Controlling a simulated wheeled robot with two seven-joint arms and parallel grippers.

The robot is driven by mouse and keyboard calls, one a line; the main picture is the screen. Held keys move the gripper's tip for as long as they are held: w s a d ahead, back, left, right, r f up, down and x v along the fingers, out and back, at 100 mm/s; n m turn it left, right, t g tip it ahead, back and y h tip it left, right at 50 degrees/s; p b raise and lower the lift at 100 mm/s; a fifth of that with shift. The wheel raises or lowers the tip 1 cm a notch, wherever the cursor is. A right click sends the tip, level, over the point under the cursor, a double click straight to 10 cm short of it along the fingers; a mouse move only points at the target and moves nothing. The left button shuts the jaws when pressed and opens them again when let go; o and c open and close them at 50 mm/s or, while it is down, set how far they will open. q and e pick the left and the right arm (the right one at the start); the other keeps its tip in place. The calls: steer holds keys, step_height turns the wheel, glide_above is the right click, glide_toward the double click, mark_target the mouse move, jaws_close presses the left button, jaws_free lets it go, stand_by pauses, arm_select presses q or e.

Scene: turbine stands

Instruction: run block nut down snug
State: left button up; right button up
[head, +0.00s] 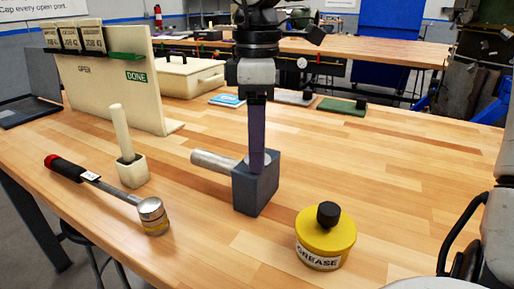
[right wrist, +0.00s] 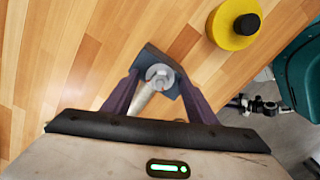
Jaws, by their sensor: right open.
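The dark blue-grey block (head: 256,184) stands on the wooden bench, with a grey cylinder sticking out to its left. A round silver metal piece with a hex head, the nut (right wrist: 160,76), sits on top of the block in the right wrist view. My right gripper (head: 257,170) points straight down over the block. In the right wrist view its two purple fingers (right wrist: 158,80) are spread on either side of the nut, with gaps visible. In the head view the fingers partly hide the nut. My left gripper is not in view.
A yellow grease tin (head: 326,238) with a black knob stands right of the block. An OPEN/DONE board (head: 112,92) stands behind.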

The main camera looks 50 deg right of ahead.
steer(key=shift+r+p, duration=2.05)
steer(key=shift+r, duration=0.55)
steer(key=shift+f, duration=0.1)
